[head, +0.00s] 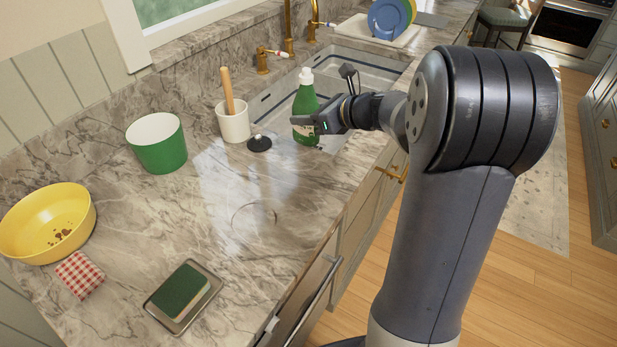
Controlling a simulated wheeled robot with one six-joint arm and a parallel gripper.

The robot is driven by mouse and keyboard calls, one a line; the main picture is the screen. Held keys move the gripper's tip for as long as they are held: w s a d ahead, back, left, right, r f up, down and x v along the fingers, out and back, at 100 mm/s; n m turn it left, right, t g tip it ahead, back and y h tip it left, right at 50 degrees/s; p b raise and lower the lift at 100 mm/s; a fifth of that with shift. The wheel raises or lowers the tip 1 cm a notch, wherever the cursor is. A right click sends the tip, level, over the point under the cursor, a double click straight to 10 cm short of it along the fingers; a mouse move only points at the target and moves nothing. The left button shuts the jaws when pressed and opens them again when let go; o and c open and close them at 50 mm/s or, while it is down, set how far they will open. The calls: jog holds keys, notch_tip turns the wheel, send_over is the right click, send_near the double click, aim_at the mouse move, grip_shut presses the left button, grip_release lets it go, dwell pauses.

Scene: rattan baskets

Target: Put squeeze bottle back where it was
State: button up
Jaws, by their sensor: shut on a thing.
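The green squeeze bottle (305,98) with a white cap stands out near the front left corner of the sink, upright. My gripper (306,124) reaches in from the right and is shut on the lower part of the bottle. Whether the bottle's base touches the counter is hard to tell. A faint ring mark (254,216) shows on the bare counter, nearer to me and left of the bottle.
A black stopper (259,143) and a white crock (233,124) with a wooden handle stand left of the bottle. Further left are a green pot (158,146), a yellow bowl (22,232), a checked cloth (79,275) and a sponge tray (156,306). The middle counter is clear.

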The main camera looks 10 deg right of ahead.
notch_tip(320, 180, down, 10)
jog(key=shift+d+r, duration=0.1)
jog(key=shift+d, duration=0.05)
dwell(0.3)
jog(key=shift+f+b, duration=0.3)
jog(key=shift+b, duration=0.1)
jog(key=o, duration=1.2)
jog(key=shift+r, duration=0.15)
jog(key=shift+r+p, duration=0.25)
jog(key=shift+p, duration=0.15)
jog(key=b+v, duration=0.1)
jog(key=v, duration=1.1)
jog(key=shift+f, duration=0.1)
